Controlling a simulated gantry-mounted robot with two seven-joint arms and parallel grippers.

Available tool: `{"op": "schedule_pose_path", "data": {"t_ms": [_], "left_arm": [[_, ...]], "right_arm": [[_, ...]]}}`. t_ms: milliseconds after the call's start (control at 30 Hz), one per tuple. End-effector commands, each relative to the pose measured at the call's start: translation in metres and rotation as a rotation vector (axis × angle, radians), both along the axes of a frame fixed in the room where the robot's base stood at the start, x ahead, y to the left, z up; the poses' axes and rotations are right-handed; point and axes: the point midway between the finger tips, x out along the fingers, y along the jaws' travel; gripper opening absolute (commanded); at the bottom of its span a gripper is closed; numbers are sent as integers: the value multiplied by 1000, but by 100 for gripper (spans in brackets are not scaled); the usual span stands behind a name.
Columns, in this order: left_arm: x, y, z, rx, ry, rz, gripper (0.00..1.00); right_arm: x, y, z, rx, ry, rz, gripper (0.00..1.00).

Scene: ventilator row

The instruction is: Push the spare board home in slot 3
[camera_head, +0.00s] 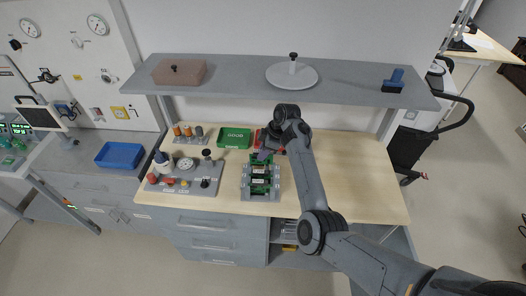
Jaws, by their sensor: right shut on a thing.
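A grey rack (246,190) with green boards (260,180) in its slots stands near the front of the wooden bench, at the middle of the head view. My right gripper (265,153) is at the back end of the rack, pointing down. It is shut on a green board, which I take to be the spare board (259,160). The board is small and partly hidden by the gripper. I cannot tell which slot it is over or how deep it sits. The slot numbers are too small to read. My left gripper is not in view.
A green tray (235,138) marked GOOD and a partly hidden red tray (259,136) lie behind the rack. A grey panel (208,171) with a gauge and knobs stands left of it. A shelf (230,70) hangs above. The bench's right side (360,180) is clear.

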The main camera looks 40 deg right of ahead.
Motion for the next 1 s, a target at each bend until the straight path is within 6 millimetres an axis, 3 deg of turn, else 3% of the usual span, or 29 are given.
{"op": "schedule_pose_path", "data": {"t_ms": [1000], "left_arm": [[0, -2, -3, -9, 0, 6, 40]], "right_arm": [[0, 0, -16, 2, 2, 0, 0]]}}
